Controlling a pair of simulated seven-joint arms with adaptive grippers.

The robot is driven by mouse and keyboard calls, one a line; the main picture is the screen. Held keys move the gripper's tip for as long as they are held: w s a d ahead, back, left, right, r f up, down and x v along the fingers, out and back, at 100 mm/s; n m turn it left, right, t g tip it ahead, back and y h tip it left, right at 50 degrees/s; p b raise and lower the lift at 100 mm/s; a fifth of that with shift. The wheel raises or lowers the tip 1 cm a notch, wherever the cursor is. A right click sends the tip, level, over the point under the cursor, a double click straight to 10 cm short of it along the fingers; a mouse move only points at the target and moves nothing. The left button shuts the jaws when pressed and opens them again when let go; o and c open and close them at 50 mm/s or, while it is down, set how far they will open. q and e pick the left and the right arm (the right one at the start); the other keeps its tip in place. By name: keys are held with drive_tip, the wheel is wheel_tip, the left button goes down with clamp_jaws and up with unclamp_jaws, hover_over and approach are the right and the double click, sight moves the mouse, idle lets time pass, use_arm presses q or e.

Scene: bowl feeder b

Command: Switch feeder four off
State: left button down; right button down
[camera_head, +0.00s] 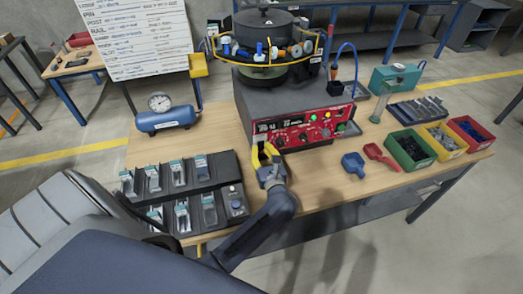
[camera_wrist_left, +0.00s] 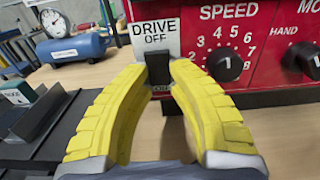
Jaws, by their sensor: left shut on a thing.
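The bowl feeder (camera_head: 262,48) stands at the back of the wooden table, with its red control panel (camera_head: 300,127) facing me. In the left wrist view the panel (camera_wrist_left: 285,70) carries a white plate (camera_wrist_left: 155,38) reading DRIVE OFF, with ON partly visible lower down. A black switch lever (camera_wrist_left: 158,70) sits over the plate's lower part; its exact tilt is hard to tell. My left gripper (camera_head: 265,153) is at the panel's left end. In the left wrist view its yellow fingertips (camera_wrist_left: 158,74) are shut on the lever from both sides. My right gripper is not in view.
SPEED (camera_wrist_left: 225,62) and MODE (camera_wrist_left: 302,60) knobs are close right of the fingers. A dark rack (camera_head: 215,167) of small packets lies left, with a blue air tank (camera_head: 165,120) behind. Blue (camera_head: 353,164) and red (camera_head: 380,157) scoops and colored bins (camera_head: 410,148) stand right.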

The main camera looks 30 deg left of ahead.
use_arm(q)
drive_tip(key=shift+r+g+h, duration=0.2)
drive_tip(key=shift+g+h, duration=0.8)
drive_tip(key=shift+h, duration=0.1)
drive_tip(key=c, duration=1.2)
unclamp_jaws()
drive_tip(key=shift+d, duration=0.1)
drive_tip(key=v, duration=0.7)
drive_tip(key=shift+s, duration=0.2)
drive_tip(key=shift+d, duration=0.2)
